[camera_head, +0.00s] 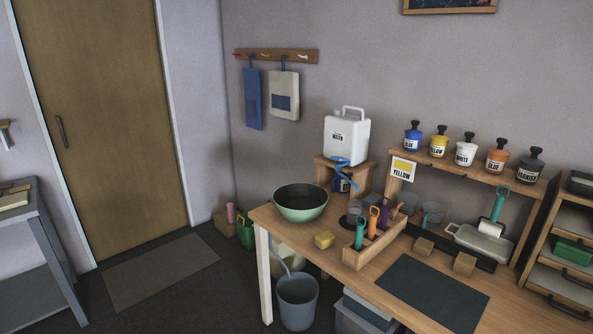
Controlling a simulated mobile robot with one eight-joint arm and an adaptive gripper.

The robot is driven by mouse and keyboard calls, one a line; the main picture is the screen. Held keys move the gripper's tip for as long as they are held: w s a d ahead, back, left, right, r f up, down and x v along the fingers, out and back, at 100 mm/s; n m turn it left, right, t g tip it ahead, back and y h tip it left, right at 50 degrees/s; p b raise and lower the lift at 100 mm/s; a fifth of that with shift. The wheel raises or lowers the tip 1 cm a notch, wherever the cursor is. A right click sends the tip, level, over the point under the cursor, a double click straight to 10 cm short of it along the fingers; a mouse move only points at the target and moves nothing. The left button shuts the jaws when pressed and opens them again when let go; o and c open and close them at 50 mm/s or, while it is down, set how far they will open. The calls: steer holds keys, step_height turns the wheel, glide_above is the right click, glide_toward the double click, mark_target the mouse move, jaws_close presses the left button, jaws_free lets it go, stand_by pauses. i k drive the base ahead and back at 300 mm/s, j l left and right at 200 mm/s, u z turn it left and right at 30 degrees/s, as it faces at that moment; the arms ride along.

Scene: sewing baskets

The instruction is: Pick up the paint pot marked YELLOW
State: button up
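The paint pot marked YELLOW (438,146) stands upright on a raised wooden shelf (460,172) at the back of the workbench. It is yellow with a pale label and a dark knobbed top. A blue pot (412,139) stands to its left and a white pot (465,153) to its right. An orange pot (496,159) and a dark pot marked VARNISH (529,169) stand further right. A card marked YELLOW (403,169) with a yellow patch hangs at the shelf's left front. My gripper is not in view.
The workbench (350,285) carries a green bowl (300,203), a wooden tool caddy (357,256), a dark mat (432,293) and a paint tray (484,240). A white jug (346,140) stands left of the shelf. A bucket (297,303) is under the bench.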

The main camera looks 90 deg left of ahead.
mark_target(439, 149)
steer(key=u, duration=2.3)
steer(key=i+j+z, duration=0.25)
steer(key=j, duration=0.45)
steer(key=j+z, duration=0.25)
steer(key=j, duration=0.45)
steer(key=k, duration=0.05)
